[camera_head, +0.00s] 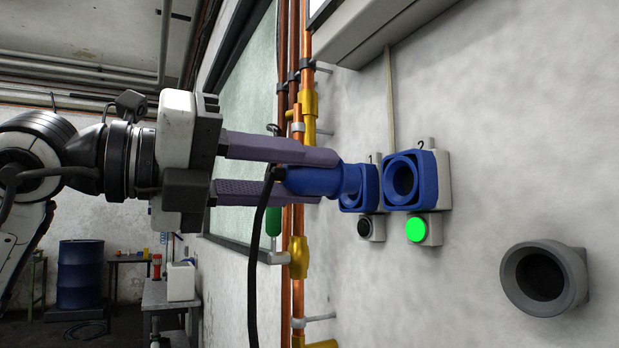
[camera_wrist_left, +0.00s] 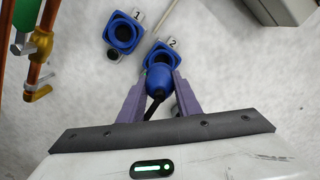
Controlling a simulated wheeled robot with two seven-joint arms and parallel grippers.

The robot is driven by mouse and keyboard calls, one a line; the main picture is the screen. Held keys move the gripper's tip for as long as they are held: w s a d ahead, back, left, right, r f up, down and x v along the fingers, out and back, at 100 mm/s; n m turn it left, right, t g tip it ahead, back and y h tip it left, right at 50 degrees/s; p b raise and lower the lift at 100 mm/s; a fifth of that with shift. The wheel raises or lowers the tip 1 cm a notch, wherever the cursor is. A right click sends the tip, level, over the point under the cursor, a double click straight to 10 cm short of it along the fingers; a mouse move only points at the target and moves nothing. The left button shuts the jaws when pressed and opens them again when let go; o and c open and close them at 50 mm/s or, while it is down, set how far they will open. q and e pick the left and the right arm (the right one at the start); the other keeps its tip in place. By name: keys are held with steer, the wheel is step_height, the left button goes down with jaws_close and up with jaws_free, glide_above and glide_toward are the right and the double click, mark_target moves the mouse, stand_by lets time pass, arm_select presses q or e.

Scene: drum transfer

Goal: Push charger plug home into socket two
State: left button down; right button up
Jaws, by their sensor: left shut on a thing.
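My left gripper (camera_head: 325,175) comes in from the left, its two purple fingers shut on the blue charger plug (camera_head: 318,181). A black cable hangs from the plug's rear. Blue socket two (camera_head: 428,172) is on the wall with a lit green lamp (camera_head: 416,229) below it. In the head view the plug is short of socket two, with a gap between them, and overlaps socket one (camera_head: 371,184) in the picture. In the left wrist view the plug (camera_wrist_left: 159,78) lines up with socket two (camera_wrist_left: 160,52); its front end is hard to make out. Socket one (camera_wrist_left: 124,32) is empty.
A grey round holder (camera_head: 546,280) with a dark opening is on the wall at lower right. Copper pipes (camera_head: 297,225) with yellow fittings run up the wall beside socket one. A grey box (camera_head: 375,30) is above. A blue drum (camera_head: 80,275) stands far back.

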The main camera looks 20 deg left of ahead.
mark_target(349, 176)
arm_select(q)
steer(key=shift+w+d+r, duration=0.15)
steer(key=shift+w+d, duration=0.05)
steer(key=shift+d, duration=0.3)
steer(key=p+x, duration=0.1)
steer(key=x, duration=0.2)
steer(key=shift+w+d+p, duration=0.1)
steer(key=shift+w+p, duration=0.05)
steer(key=shift+p, duration=0.25)
steer(key=shift+w+d, duration=0.3)
steer(key=shift+w, duration=0.1)
steer(key=shift+w+d, duration=0.2)
steer(key=shift+w, duration=0.05)
arm_select(e)
steer(key=shift+s+d+r, duration=0.15)
steer(key=shift+s+r, duration=0.05)
steer(key=shift+s, duration=0.25)
steer(key=shift+s+d+r, duration=0.15)
steer(key=shift+s, duration=0.25)
arm_select(q)
steer(key=shift+b, duration=0.55)
arm_select(e)
steer(key=shift+f, duration=0.75)
arm_select(q)
steer(key=shift+x, duration=1.65)
arm_select(e)
steer(key=shift+a+r, duration=0.1)
